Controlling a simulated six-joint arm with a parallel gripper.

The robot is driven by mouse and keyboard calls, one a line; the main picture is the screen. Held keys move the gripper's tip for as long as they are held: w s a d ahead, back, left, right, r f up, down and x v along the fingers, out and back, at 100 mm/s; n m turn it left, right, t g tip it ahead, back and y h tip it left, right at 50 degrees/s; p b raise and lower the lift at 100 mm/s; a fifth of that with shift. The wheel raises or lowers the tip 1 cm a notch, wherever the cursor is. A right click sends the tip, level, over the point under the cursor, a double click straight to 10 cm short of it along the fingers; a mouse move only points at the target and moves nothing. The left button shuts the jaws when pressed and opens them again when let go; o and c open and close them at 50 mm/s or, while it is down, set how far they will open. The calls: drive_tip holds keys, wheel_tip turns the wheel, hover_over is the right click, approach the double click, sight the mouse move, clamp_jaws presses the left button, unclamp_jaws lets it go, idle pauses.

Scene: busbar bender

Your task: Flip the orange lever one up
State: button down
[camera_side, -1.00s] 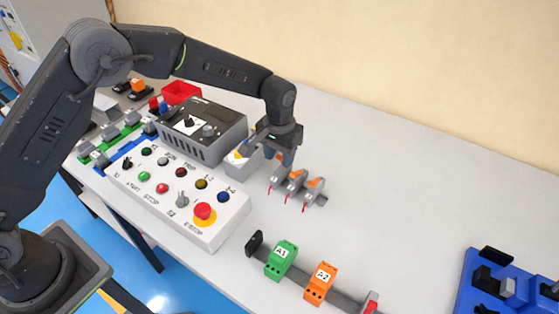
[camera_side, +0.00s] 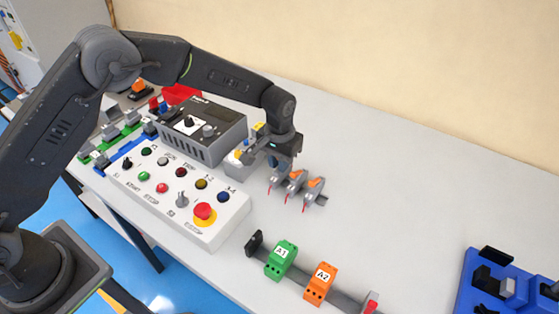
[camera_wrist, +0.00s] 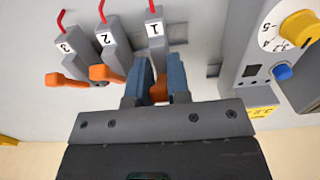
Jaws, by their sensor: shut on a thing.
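Orange lever one (camera_wrist: 158,93) sits on the grey connector labelled 1 (camera_wrist: 153,40) in the wrist view. My gripper (camera_wrist: 155,78) is shut on this lever, with a blue-grey finger on each side. Most of the lever is hidden between the fingers and behind the gripper body. In the side view my gripper (camera_side: 281,163) is at the leftmost connector (camera_side: 276,181) and hides its lever. Lever two (camera_wrist: 107,73) and lever three (camera_wrist: 68,79) are also orange and stick out from their connectors to the left in the wrist view.
The grey device with a yellow knob (camera_wrist: 299,27) stands close beside connector 1. The control box with a red emergency stop (camera_side: 204,212) is to the left. A rail with green A1 (camera_side: 281,260) and orange A2 (camera_side: 320,284) blocks is in front.

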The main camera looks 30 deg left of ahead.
drive_tip(key=shift+w+g, duration=0.1)
drive_tip(key=shift+g, duration=0.2)
drive_tip(key=shift+w+r+g, duration=0.15)
drive_tip(key=shift+w+g, duration=0.15)
drive_tip(key=shift+g, duration=0.8)
drive_tip(key=shift+w+r+g, duration=0.15)
drive_tip(key=shift+w+g, duration=0.15)
drive_tip(key=shift+g, duration=0.8)
drive_tip(key=shift+w+r+g, duration=0.1)
drive_tip(key=shift+g, duration=0.5)
drive_tip(key=c, duration=1.1)
unclamp_jaws()
drive_tip(key=r, duration=0.4)
drive_tip(key=shift+a+r, duration=0.3)
drive_tip(key=a+r, duration=0.2)
drive_tip(key=a, duration=0.1)
drive_tip(key=s+a+r, duration=0.1)
drive_tip(key=a+r, duration=0.1)
drive_tip(key=a, duration=0.2)
drive_tip(key=s+a+r, duration=0.1)
drive_tip(key=a+r, duration=0.1)
drive_tip(key=a, duration=0.2)
drive_tip(key=shift+s+r, duration=0.1)
drive_tip(key=shift+r, duration=0.1)
